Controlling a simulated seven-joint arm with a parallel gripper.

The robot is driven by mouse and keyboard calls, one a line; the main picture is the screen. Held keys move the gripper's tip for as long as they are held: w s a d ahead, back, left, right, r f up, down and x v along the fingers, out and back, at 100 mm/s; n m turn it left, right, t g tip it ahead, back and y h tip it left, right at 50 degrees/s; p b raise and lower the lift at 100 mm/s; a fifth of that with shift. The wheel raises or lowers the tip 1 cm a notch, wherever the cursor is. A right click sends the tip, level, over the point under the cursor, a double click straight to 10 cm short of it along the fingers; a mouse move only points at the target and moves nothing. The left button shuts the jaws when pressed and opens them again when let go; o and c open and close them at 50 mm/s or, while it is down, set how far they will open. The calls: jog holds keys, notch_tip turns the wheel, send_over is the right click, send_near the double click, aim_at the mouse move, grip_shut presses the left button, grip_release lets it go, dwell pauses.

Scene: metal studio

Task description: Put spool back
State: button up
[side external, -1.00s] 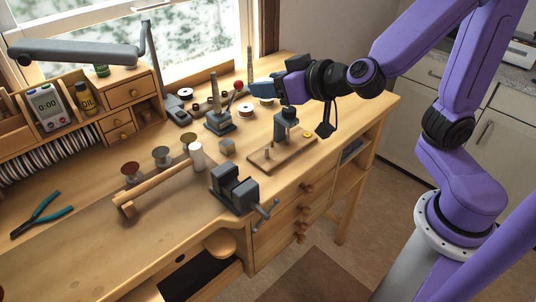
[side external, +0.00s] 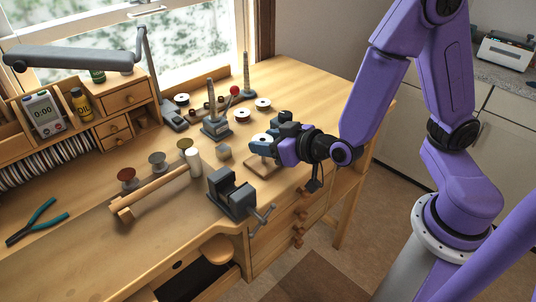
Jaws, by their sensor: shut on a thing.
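My gripper (side external: 273,143) is low over the right part of the bench, above a small wooden base (side external: 263,167). It is shut on a pale, round spool (side external: 261,140), which shows at the left side of the fingers. The fingers and wrist hide part of the spool and most of the post fixture on the base. I cannot tell whether the spool touches the base or its peg. Two more pale spools, one nearer (side external: 243,115) and one farther (side external: 263,103), lie on the bench behind my gripper.
A dark vise (side external: 232,193) stands at the front edge. A grey stand (side external: 214,125) and a thin upright rod (side external: 246,75) rise behind. The back right bench is clear.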

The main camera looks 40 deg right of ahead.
aim_at(268, 165)
jog(key=shift+f, duration=2.05)
jog(key=shift+f, duration=0.2)
jog(key=o, duration=1.1)
jog(key=v, duration=0.5)
jog(key=shift+s+r, duration=0.1)
jog(key=shift+s, duration=0.1)
jog(key=shift+o, duration=0.6)
jog(key=shift+v, duration=1.1)
